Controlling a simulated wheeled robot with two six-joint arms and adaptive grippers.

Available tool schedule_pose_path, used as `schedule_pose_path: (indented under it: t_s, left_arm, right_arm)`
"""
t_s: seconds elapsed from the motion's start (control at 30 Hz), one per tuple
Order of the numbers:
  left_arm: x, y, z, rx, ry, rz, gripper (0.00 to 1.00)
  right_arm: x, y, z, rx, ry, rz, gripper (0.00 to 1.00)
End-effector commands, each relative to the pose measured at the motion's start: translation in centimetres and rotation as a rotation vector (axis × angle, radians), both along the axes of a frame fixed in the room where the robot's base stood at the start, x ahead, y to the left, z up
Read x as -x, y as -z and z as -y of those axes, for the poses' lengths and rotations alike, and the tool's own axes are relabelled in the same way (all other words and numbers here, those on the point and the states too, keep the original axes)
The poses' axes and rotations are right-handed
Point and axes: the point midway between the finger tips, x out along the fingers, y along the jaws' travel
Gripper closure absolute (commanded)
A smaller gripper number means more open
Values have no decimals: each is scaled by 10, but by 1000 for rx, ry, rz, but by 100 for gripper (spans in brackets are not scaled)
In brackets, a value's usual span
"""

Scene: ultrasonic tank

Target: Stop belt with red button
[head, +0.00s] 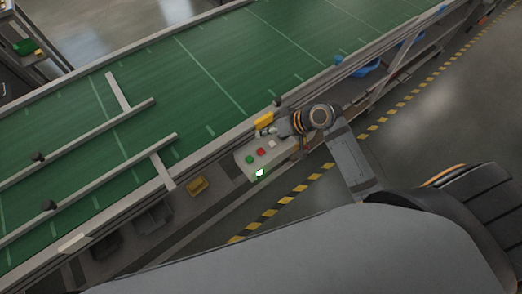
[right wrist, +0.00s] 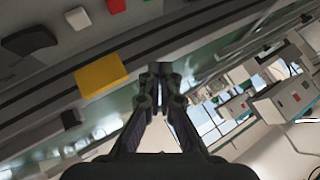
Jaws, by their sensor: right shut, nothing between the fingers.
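The red button (head: 261,152) sits on the sloped top of a pale control box (head: 246,165) at the side of the green belt (head: 215,75). A green button (head: 250,159) and a whitish button (head: 272,144) flank it. The red button also shows at the top edge of the right wrist view (right wrist: 116,6). My right gripper (head: 263,131) is just beyond the box, on the belt side, near a yellow block (head: 264,119). In the right wrist view its fingers (right wrist: 160,72) are together with nothing between them, apart from the red button. My left gripper is out of view.
Metal guide rails (head: 125,110) lie across the belt at the left. A lit green lamp (head: 260,173) is on the box front. Yellow-black floor tape (head: 300,188) runs alongside, with open floor beyond.

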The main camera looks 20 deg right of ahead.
Motion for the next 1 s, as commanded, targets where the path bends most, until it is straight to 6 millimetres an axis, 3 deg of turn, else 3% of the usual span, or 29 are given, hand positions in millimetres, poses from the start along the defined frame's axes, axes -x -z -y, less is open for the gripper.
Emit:
schedule_pose_path:
  t_s: [0.4,0.63,1.0]
  left_arm:
    - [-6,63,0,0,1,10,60]
    - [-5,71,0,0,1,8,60]
    - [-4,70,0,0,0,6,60]
  right_arm:
    - [0,64,0,0,1,-1,100]
    - [0,81,0,0,1,-1,100]
    - [0,81,0,1,1,0,100]
